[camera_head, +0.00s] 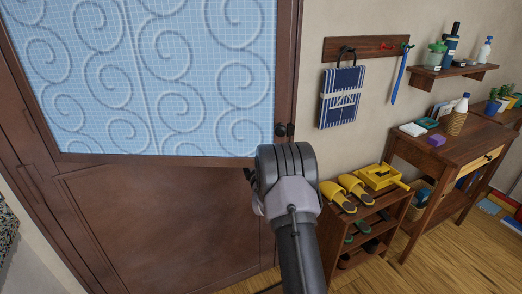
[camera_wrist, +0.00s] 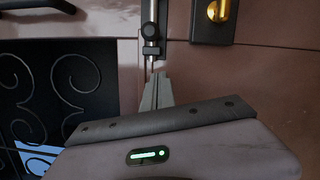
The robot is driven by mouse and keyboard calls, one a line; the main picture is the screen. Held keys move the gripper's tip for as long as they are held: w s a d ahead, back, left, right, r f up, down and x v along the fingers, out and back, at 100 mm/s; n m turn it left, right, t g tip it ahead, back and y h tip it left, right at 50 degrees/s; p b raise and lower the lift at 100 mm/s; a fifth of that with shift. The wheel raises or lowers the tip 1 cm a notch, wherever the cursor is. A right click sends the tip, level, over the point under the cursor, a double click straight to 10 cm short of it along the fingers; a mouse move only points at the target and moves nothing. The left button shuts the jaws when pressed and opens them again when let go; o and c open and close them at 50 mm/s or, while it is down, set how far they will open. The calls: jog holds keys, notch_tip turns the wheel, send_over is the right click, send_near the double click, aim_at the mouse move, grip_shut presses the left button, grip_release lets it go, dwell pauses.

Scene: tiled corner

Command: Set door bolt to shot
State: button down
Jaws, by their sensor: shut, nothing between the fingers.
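The door (camera_head: 150,210) is brown with a blue swirl-patterned panel and fills the left of the head view. The door bolt (camera_wrist: 150,32) is a slim metal rod with dark collars, running up and down in the wrist view at top centre. My gripper (camera_wrist: 158,78) is shut and empty, its fingertips just below the bolt's lower end; I cannot tell whether they touch it. In the head view my arm hides the fingers. Small dark fittings (camera_head: 284,130) show at the door's right edge just above my wrist. I cannot tell how far the bolt is slid.
A brass knob (camera_wrist: 219,10) on a dark plate sits right of the bolt. A dark handle (camera_wrist: 38,4) is at upper left. Right of the door stand a shoe rack (camera_head: 365,222) with yellow slippers (camera_head: 354,187) and a wooden desk (camera_head: 457,143). A blue bag (camera_head: 341,98) hangs on the wall.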

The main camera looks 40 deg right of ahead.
jog(key=shift+s+d+r+b, duration=0.1)
jog(key=shift+d+r+b, duration=0.2)
jog(key=shift+d, duration=0.75)
jog(key=shift+d+r+b, duration=0.15)
jog(key=shift+d+r, duration=0.1)
jog(key=shift+d, duration=0.8)
jog(key=d+b, duration=0.1)
jog(key=d, duration=0.1)
jog(key=s+d, duration=0.1)
jog(key=d, duration=0.1)
jog(key=shift+d+b, duration=0.15)
jog(key=shift+b, duration=0.25)
